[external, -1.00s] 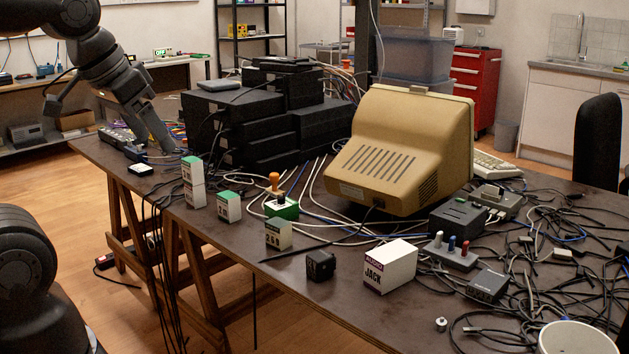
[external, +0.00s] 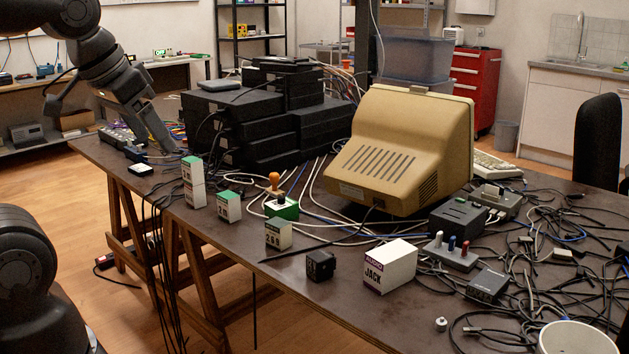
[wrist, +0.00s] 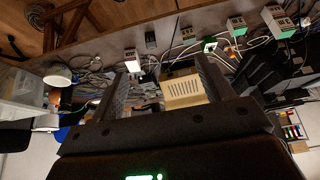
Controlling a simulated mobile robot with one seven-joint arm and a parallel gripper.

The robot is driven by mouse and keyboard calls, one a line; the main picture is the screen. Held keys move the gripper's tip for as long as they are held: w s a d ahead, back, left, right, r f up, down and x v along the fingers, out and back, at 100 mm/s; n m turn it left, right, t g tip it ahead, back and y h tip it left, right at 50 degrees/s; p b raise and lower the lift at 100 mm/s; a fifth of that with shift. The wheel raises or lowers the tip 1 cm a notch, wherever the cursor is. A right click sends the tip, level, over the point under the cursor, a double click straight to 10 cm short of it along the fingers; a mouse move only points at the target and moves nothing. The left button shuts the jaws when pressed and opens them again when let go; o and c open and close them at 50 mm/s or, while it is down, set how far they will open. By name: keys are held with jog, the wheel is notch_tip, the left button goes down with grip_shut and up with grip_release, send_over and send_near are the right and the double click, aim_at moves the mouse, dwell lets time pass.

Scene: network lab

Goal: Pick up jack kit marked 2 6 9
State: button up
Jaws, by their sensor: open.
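The jack kit marked 2 6 9 (external: 278,235) is a small box with a dark green top band and a pale label with dark digits. It stands upright on the dark table, between the stamp and the black cube. In the wrist view the kit (wrist: 188,33) shows small near the top, beyond the fingertips. My gripper (wrist: 160,66) is open, with nothing between its fingers. In the external view my gripper (external: 163,140) is over the table's far left end, well away from the kit; its fingertips are hard to make out there.
A green-topped box (external: 229,206) and a stacked pair (external: 193,184) stand left of the kit. Cables and a beige monitor (external: 400,150) crowd the table.

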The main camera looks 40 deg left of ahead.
jog(key=shift+w, duration=0.1)
jog(key=g, duration=0.7)
send_over(279, 222)
jog(key=shift+n, duration=0.3)
jog(key=f, duration=2.2)
jog(key=shift+w, duration=0.2)
jog(key=shift+w+a+f, duration=0.1)
jog(key=shift+a+f, duration=0.05)
jog(key=shift+f, duration=0.15)
jog(key=f, duration=0.7)
jog(key=s+f, duration=0.1)
jog(key=f, duration=0.3)
jog(key=shift+r, duration=0.1)
jog(key=c, duration=1.1)
